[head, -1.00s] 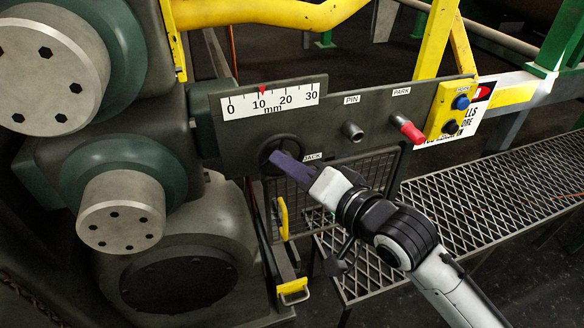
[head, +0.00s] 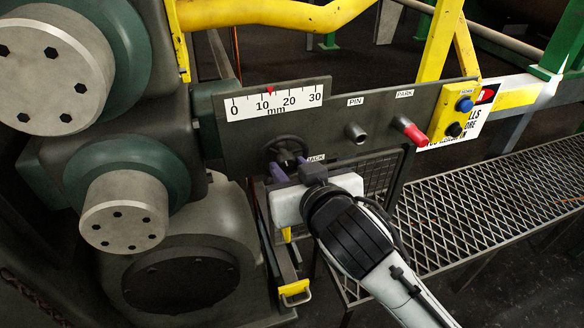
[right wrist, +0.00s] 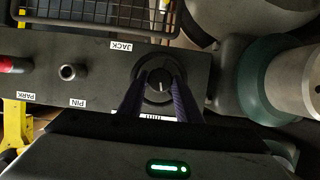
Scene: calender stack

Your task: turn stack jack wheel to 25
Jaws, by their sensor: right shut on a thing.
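The dark round jack wheel (head: 287,147) sits on the grey panel beside the JACK label. It also shows in the right wrist view (right wrist: 160,98), with a light mark on its hub. My right gripper (head: 291,167) has its two purple fingers on either side of the wheel and is shut on it; the fingers also straddle the hub in the wrist view (right wrist: 161,80). Above the wheel is the white mm scale (head: 275,101), marked 0 to 30. Its red pointer (head: 270,91) stands a little past 10, at about 13. My left gripper is not in view.
To the right on the panel are the PIN knob (head: 356,132), the red PARK handle (head: 412,130) and a yellow button box (head: 455,112). Large rolls (head: 125,210) stand close on the left. A mesh walkway (head: 470,215) lies at the lower right.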

